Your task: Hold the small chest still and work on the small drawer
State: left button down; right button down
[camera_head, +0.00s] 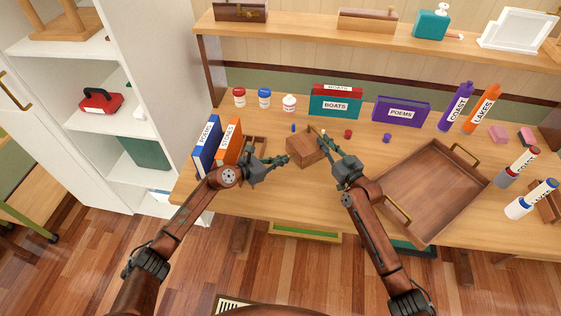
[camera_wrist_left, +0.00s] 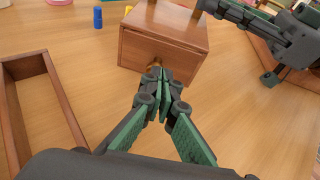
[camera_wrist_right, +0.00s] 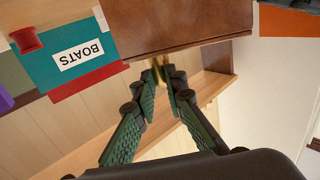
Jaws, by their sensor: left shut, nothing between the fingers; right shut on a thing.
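The small chest (camera_head: 304,150) is a brown wooden box standing on the table between my two grippers. In the left wrist view its front face (camera_wrist_left: 150,50) carries a brass knob (camera_wrist_left: 154,66) low at the middle, and I see no open gap around the drawer. My left gripper (camera_head: 286,159) is shut and empty, its tips (camera_wrist_left: 154,74) right at that knob. My right gripper (camera_head: 323,139) is at the chest's far right side. In the right wrist view its tips (camera_wrist_right: 161,76) are shut on a brass piece (camera_wrist_right: 158,67) at the chest's edge (camera_wrist_right: 170,35).
A small open wooden frame (camera_wrist_left: 55,66) lies left of the chest, beside upright books (camera_head: 228,143). A large wooden tray (camera_head: 427,192) fills the right. A blue peg (camera_head: 293,127), a red spool (camera_head: 348,134) and a purple one (camera_head: 387,138) stand behind. Table in front is clear.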

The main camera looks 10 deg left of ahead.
pick_arm(q)
jog(key=shift+s, duration=0.1)
jog(key=shift+s+a, duration=0.2)
jog(key=shift+a, duration=0.1)
jog(key=v, duration=0.8)
jog(key=f+v, duration=0.1)
jog(key=v, duration=0.4)
jog(key=shift+s+a, duration=0.15)
jog(key=shift+s, duration=0.05)
pick_arm(e)
jog(key=c, duration=1.9)
grip_release()
